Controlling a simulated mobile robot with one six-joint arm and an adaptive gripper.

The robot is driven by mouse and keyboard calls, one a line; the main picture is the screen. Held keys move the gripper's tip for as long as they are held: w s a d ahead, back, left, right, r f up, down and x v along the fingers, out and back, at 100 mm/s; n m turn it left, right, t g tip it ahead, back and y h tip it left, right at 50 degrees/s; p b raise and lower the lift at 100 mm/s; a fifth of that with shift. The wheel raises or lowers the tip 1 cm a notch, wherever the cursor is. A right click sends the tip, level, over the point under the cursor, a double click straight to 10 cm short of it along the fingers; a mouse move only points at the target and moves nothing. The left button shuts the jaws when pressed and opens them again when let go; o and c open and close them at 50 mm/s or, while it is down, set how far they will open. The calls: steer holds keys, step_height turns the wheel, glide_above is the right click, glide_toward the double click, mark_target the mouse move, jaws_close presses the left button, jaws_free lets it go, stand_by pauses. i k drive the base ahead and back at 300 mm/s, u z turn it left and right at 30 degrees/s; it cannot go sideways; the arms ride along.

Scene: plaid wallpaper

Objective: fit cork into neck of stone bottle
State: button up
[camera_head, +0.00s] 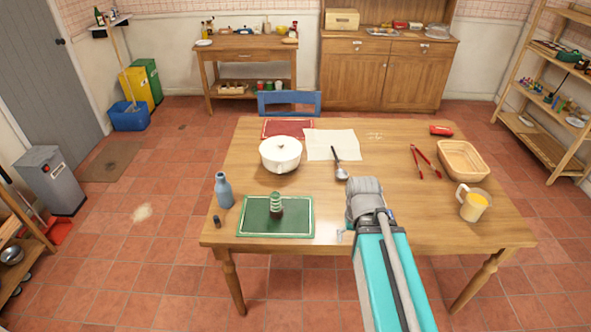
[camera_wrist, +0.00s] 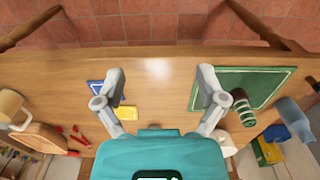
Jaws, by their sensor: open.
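The blue-grey stone bottle (camera_head: 223,190) stands upright on the table, left of the green mat. It shows at the right edge of the wrist view (camera_wrist: 293,116). A small dark cylinder (camera_head: 217,221), perhaps the cork, is in front of the bottle near the table's front-left edge. It shows at the far right of the wrist view (camera_wrist: 313,82). I cannot make out the bottle's mouth clearly. My gripper (camera_wrist: 160,75) is open and empty above the table's front middle, well right of the bottle and cylinder in the head view.
A green mat (camera_head: 248,230) carries a green-striped dark object (camera_head: 276,205). A white pot (camera_head: 280,155), ladle (camera_head: 341,172), red tongs (camera_head: 425,163), basket (camera_head: 460,158) and yellow-filled jug (camera_head: 473,205) stand around. Blue (camera_wrist: 95,93) and yellow (camera_wrist: 126,112) flat items lie below my gripper.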

mark_target(224, 194)
steer(key=k, duration=0.65)
steer(key=u, duration=0.4)
steer(key=i, duration=0.75)
steer(key=u, duration=0.75)
steer(key=i, duration=0.7)
steer(key=z, duration=0.4)
